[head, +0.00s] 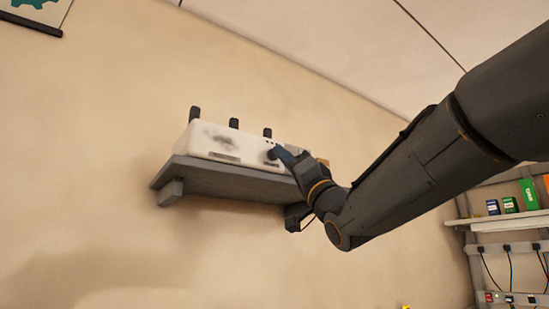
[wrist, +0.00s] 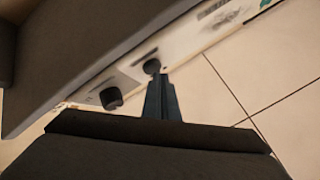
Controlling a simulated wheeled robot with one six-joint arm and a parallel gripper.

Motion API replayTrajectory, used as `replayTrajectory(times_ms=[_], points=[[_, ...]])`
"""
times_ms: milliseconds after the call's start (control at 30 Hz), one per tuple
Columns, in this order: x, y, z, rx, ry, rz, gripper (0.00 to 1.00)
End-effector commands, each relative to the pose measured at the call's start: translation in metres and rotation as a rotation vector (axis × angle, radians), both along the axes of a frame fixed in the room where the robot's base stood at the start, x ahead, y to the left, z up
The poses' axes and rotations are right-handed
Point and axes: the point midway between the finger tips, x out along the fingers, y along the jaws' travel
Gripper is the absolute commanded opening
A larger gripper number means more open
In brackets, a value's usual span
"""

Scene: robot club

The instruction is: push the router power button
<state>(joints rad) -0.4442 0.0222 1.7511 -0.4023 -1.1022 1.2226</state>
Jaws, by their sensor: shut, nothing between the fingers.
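The white router (head: 207,140) with three black antennas sits on a grey wall shelf. Its pale front also shows in the wrist view (wrist: 128,77), tilted. That front bears a round dark button (wrist: 152,66) and a larger dark knob (wrist: 111,98); I cannot tell from markings which is the power button. My gripper (head: 277,151) is shut and empty at the right end of the router's front. In the wrist view its fingertips (wrist: 158,76) are right at the round button and overlap its edge; I cannot tell whether they touch it. The knob is beside them, to the left.
The grey shelf (head: 225,181) juts from the wall under the router, and its underside (wrist: 80,45) fills the wrist view's upper left. Small boxes stand behind my gripper at the shelf's right end. A rack (head: 500,223) with boxes and cables stands at far right.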

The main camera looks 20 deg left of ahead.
Motion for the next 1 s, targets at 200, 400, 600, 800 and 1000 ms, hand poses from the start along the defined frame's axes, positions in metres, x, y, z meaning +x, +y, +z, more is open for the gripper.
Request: replayTrajectory(times_ms=[200, 400, 600, 800, 1000], points=[[-0.001, -0.001, 0.0, 0.0, 0.0, 0.0, 0.0], [-0.005, -0.006, 0.0, 0.001, -0.001, -0.001, 0.0], [-0.016, -0.02, 0.0, 0.001, -0.001, -0.002, 0.0], [-0.028, -0.034, 0.0, 0.001, -0.002, -0.002, 0.0], [-0.038, -0.045, 0.0, 0.001, -0.001, -0.001, 0.0]])
